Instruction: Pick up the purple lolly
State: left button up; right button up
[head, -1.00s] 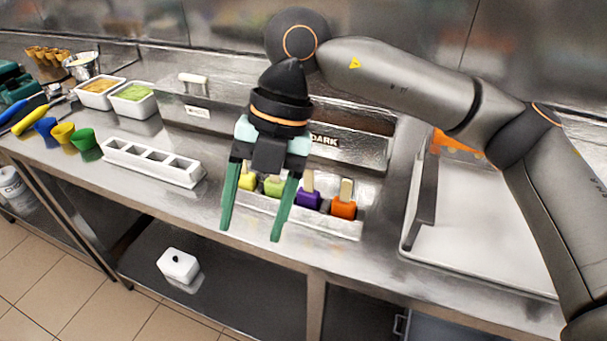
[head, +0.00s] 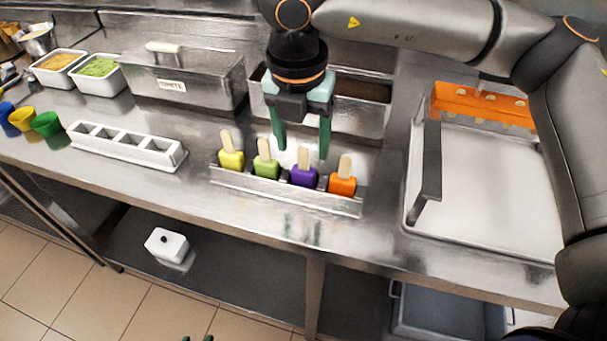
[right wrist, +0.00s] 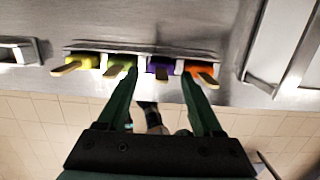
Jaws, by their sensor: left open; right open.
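The purple lolly (head: 304,177) stands stick-up in a metal holder (head: 290,197), between a green lolly (head: 266,169) and an orange lolly (head: 342,184). My right gripper (head: 302,153) is open and empty, pointing down at the purple lolly. In the head view its stick appears between the fingertips. The right wrist view shows the purple lolly (right wrist: 160,69) between the open fingers (right wrist: 159,77), with no visible contact. Exact height above it is hard to tell. Only the fingertips of my left gripper (head: 198,338) show at the bottom edge, apart and far from the lollies.
A yellow lolly (head: 231,160) is at the holder's left end. A white compartment tray (head: 125,147) is left. Metal bins (head: 185,80) stand behind. A steel tray with an orange rack (head: 480,104) is on the right. The counter in front of the holder is clear.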

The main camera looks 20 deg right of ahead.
aim_at(304, 159)
jog(key=shift+d+f, duration=0.2)
jog(key=shift+f, duration=2.15)
jog(key=c, duration=1)
